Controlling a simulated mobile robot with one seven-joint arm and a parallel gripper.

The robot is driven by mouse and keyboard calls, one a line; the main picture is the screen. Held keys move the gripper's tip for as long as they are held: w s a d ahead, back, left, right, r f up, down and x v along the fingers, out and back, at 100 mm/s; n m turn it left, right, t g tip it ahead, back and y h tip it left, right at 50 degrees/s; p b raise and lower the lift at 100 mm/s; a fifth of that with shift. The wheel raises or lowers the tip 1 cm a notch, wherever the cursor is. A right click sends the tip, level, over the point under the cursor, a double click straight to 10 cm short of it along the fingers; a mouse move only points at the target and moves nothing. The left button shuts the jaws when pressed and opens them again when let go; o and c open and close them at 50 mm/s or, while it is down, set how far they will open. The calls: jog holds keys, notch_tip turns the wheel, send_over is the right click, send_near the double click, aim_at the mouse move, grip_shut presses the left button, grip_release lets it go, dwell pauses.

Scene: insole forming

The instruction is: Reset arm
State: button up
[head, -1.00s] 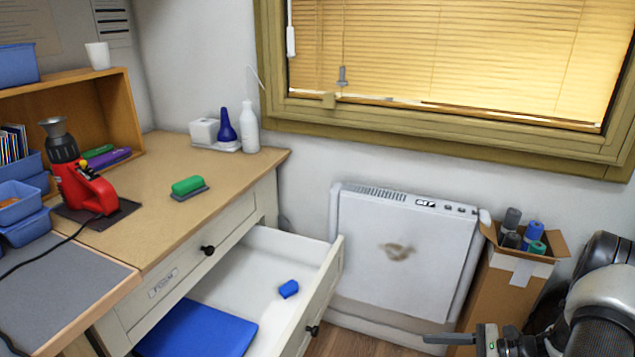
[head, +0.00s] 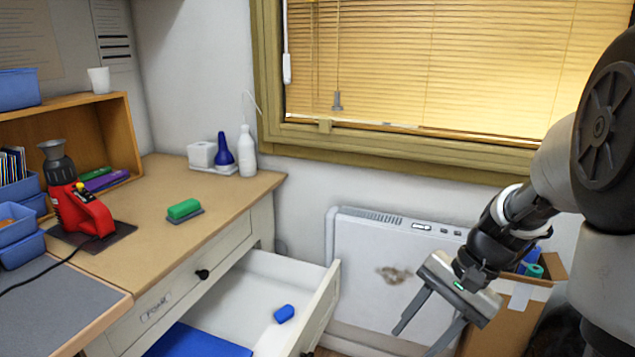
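My gripper (head: 418,338) is at the lower right of the head view, in front of the white heater and the cardboard box. Its two dark fingers point down to the left and stand well apart, with nothing between them. It is to the right of the open drawer (head: 236,306) and touches nothing that I can see. My arm comes in from the right edge and bends down to the gripper.
The open drawer holds a blue sheet (head: 197,343) and a small blue block (head: 284,313). The desk (head: 165,238) carries a red tool (head: 84,207) and a green-topped block (head: 184,210). A white heater (head: 380,245) stands under the window. A cardboard box (head: 519,312) with rolls is partly behind my arm.

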jog(key=s+a+r+n+t+h, duration=0.4)
jog(key=s+r+n+t+h, duration=0.15)
jog(key=s+r+n, duration=0.5)
notch_tip(320, 180, up, 25)
jog(key=m+p, duration=0.1)
jog(key=p, duration=2.2)
jog(key=shift+d+r+p, duration=0.2)
jog(key=shift+d+p, duration=0.05)
jog(key=shift+p, duration=0.1)
jog(key=shift+m+t+y, duration=0.25)
jog(key=shift+a, duration=0.1)
